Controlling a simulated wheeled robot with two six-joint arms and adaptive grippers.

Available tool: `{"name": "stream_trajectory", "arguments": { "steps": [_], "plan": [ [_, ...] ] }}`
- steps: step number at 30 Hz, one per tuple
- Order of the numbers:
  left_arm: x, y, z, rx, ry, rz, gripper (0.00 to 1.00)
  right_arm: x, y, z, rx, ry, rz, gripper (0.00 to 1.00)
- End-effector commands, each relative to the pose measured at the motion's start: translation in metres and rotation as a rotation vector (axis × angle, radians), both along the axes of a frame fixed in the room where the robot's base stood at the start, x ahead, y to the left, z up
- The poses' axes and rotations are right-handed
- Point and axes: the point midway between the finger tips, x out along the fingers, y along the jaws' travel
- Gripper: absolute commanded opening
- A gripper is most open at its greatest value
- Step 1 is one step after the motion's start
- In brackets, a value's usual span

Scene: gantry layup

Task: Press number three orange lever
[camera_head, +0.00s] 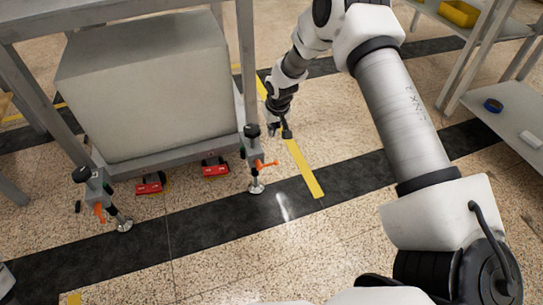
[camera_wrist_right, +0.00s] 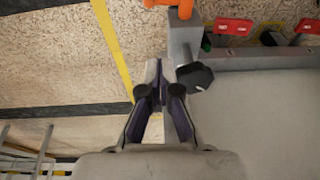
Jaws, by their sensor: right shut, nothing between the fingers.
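An orange lever (camera_head: 264,164) sits low on the front right leg of the grey gantry frame. A second orange lever (camera_head: 99,212) is on the front left leg. I can read no numbers on them. My right gripper (camera_head: 284,132) is shut and empty, above and just right of the right leg's lever, beside the leg's black knob (camera_head: 252,131). In the right wrist view the shut fingers (camera_wrist_right: 158,84) point toward the leg, with the knob (camera_wrist_right: 194,76) right of them. An orange lever (camera_wrist_right: 168,4) shows at the top edge, apart from the fingertips. My left gripper is not in view.
A large grey block (camera_head: 145,85) rests on the frame. Red devices (camera_head: 150,183) lie on the floor beneath it. A yellow floor strip (camera_head: 303,168) runs beside the right leg. A shelf (camera_head: 500,110) stands at right. The floor in front is open.

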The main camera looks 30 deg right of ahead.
Motion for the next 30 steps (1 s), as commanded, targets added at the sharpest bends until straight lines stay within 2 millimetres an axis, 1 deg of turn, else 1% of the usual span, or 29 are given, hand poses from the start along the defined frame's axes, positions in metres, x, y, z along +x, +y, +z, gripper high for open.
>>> {"name": "stream_trajectory", "arguments": {
  "steps": [2, 5, 15, 18, 21, 24, 30],
  "plan": [
    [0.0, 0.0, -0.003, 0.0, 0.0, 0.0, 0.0, 0.0, 0.0, -0.005, 0.0, 0.001, 0.0, 0.0],
    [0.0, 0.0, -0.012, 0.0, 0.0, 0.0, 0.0, 0.003, 0.0, -0.018, -0.001, 0.001, 0.0, 0.0],
    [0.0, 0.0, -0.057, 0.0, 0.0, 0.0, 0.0, 0.019, -0.002, -0.091, -0.001, 0.0, 0.0, 0.0],
    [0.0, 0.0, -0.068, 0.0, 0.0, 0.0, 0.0, 0.021, -0.002, -0.11, 0.0, 0.001, 0.001, 0.0],
    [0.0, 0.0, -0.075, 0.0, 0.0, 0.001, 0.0, 0.011, 0.002, -0.122, 0.0, 0.002, 0.001, 0.0],
    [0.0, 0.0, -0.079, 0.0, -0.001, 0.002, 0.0, 0.005, 0.003, -0.13, 0.0, 0.001, 0.001, 0.0],
    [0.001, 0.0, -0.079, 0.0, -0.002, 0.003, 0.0, 0.002, 0.004, -0.132, 0.0, 0.001, 0.0, 0.0]
  ]
}}
